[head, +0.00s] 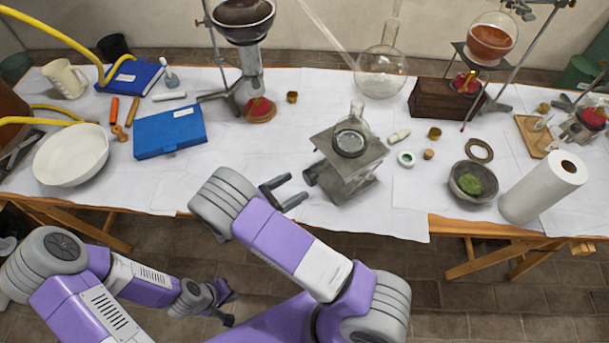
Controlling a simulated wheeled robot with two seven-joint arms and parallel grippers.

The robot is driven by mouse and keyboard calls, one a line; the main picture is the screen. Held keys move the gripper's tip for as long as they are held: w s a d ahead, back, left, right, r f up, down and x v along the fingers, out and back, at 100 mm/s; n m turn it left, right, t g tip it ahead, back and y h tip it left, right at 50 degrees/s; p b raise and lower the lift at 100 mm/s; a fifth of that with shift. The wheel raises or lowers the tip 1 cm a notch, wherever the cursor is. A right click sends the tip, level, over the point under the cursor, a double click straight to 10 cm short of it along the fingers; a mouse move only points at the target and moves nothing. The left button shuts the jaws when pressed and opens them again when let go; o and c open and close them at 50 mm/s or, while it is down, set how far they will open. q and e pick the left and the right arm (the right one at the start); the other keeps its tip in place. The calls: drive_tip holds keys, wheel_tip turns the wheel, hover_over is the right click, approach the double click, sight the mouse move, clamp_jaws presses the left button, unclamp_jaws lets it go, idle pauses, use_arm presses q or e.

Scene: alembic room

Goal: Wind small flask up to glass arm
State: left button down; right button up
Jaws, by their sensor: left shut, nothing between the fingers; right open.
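The small flask (352,134) is clear glass and stands upright on the top plate of a grey metal lab jack (346,186). The jack's dark knob (311,176) sticks out on its left side. The glass arm (325,28) slants down from the top edge, its lower end above and behind the flask, with a gap between them. My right gripper (291,191) is open and empty, just left of the knob, apart from it, fingers pointing towards it. My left gripper (231,309) is shut and empty, low in front of the table.
A large round flask (380,74) stands behind the jack. A stand with a dark bowl (243,20) is at back left.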

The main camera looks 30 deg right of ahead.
sight(307, 180)
drive_tip(key=shift+w+d+f, duration=0.1)
drive_tip(key=shift+w+d, duration=0.1)
drive_tip(key=shift+d, duration=1.2)
drive_tip(key=shift+w+d+f, duration=0.1)
drive_tip(key=shift+w+d, duration=0.05)
drive_tip(key=shift+d, duration=1.2)
drive_tip(key=c, duration=1)
drive_tip(key=shift+m, duration=0.4)
